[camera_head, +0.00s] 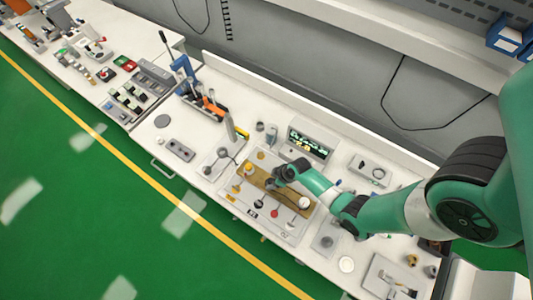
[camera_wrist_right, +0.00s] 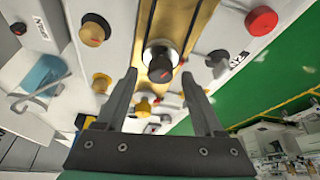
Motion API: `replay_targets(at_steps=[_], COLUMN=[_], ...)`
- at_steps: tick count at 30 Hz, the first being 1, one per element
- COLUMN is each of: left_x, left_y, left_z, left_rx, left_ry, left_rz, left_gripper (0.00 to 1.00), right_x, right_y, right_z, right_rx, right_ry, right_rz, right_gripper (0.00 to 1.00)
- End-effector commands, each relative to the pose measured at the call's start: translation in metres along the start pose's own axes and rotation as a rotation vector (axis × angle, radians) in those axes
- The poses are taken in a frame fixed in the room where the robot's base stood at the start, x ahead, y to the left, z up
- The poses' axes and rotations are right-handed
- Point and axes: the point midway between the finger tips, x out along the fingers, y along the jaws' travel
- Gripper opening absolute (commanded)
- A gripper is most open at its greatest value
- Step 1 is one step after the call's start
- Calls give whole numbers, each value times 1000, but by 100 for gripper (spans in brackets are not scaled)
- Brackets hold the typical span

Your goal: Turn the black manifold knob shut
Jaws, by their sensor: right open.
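The black manifold knob (camera_wrist_right: 160,68) sits on a pale round base on the brass-coloured manifold (camera_wrist_right: 196,22) in the right wrist view. My right gripper (camera_wrist_right: 159,77) is open, with its two fingers on either side of the knob in that picture. I cannot tell whether either finger touches it. In the head view my right gripper (camera_head: 276,182) is over the middle of the tan manifold strip (camera_head: 251,172), and the knob is not clear there. My left gripper is not in view.
In the wrist view a red knob (camera_wrist_right: 261,20) is at upper right and a yellow knob (camera_wrist_right: 95,31) at upper left, both beside the manifold. In the head view a white round part (camera_head: 304,203) stands near the strip's right end. A lit display (camera_head: 309,144) stands behind the panel.

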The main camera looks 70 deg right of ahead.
Motion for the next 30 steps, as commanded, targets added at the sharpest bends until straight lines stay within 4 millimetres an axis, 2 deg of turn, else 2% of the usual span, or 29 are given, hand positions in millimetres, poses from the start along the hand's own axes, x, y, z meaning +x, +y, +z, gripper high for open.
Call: replay_targets(at_steps=[8, 11, 20, 30], left_x=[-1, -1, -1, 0], left_y=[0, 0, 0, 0], left_z=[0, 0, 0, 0], left_rx=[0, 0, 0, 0], left_ry=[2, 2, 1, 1], left_rz=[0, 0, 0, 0], left_gripper=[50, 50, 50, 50], right_x=[1, 1, 2, 1], right_y=[0, 0, 0, 0], right_z=[0, 0, 0, 0], right_rx=[1, 1, 1, 17], right_ry=[0, 0, 0, 0], right_rz=[1, 1, 1, 7], right_gripper=[69, 55, 1, 0])
